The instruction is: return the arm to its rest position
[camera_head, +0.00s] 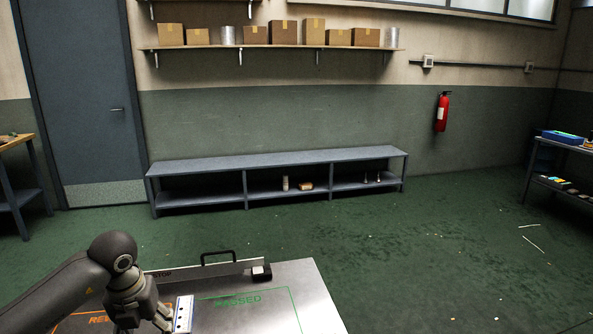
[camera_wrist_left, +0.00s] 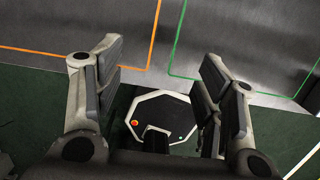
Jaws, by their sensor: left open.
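My left arm comes in at the lower left of the head view. Its gripper (camera_head: 150,318) is over the left part of a grey metal table (camera_head: 305,290), partly cut off by the picture's bottom edge. In the left wrist view the two fingers of my left gripper (camera_wrist_left: 155,95) stand wide apart with nothing held between them. Below them the tabletop (camera_wrist_left: 215,30) shows an orange and a green outline. My right gripper is in neither view.
A low bench (camera_head: 280,160) stands by the wall. Green floor between is open.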

